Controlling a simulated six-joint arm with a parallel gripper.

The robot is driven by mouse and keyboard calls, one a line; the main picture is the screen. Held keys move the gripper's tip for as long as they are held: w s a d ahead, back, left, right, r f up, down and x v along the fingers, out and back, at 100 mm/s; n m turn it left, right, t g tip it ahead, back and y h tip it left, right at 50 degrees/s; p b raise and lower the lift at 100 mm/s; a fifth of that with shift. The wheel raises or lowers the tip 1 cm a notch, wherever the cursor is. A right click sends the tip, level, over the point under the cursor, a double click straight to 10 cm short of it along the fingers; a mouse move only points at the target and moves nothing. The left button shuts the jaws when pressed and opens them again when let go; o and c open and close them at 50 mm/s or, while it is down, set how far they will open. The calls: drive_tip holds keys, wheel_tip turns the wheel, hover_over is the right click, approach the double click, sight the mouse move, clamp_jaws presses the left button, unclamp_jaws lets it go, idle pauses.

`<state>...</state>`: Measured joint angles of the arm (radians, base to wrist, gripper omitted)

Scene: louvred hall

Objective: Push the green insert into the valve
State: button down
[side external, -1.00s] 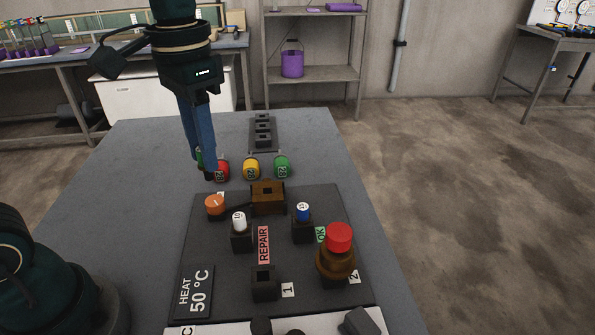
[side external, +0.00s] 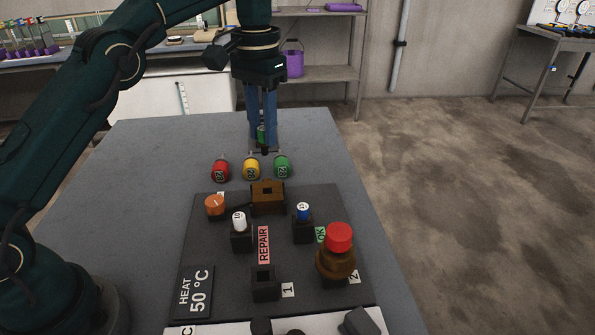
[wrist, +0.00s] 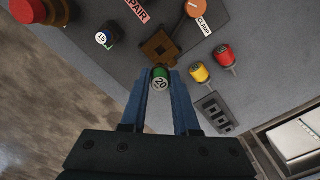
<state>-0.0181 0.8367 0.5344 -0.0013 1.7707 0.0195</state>
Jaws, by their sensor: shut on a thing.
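My gripper (side external: 262,140) is shut on a green insert (side external: 261,131) beyond the row of coloured pieces. A second green piece (side external: 282,167) lies on the table at the right end of the row. A brown block (side external: 268,196) with a dark square opening stands at the board's back edge and shows in the wrist view (wrist: 160,47). I cannot tell for sure which part is the valve.
Red (side external: 220,170) and yellow (side external: 251,169) pieces lie beside the second green piece. A dark slotted rack (wrist: 215,114) is mostly hidden behind my gripper in the side view. The board carries an orange knob (side external: 215,205), white and blue plugs, and a red cap (side external: 339,237).

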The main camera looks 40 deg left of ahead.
sight(264, 154)
drive_tip(key=shift+f, duration=0.45)
drive_tip(key=shift+f, duration=0.1)
drive_tip(key=shift+f, duration=3.55)
drive_tip(key=shift+f, duration=0.15)
drive_tip(key=shift+f, duration=0.85)
drive_tip(key=c, duration=0.6)
unclamp_jaws()
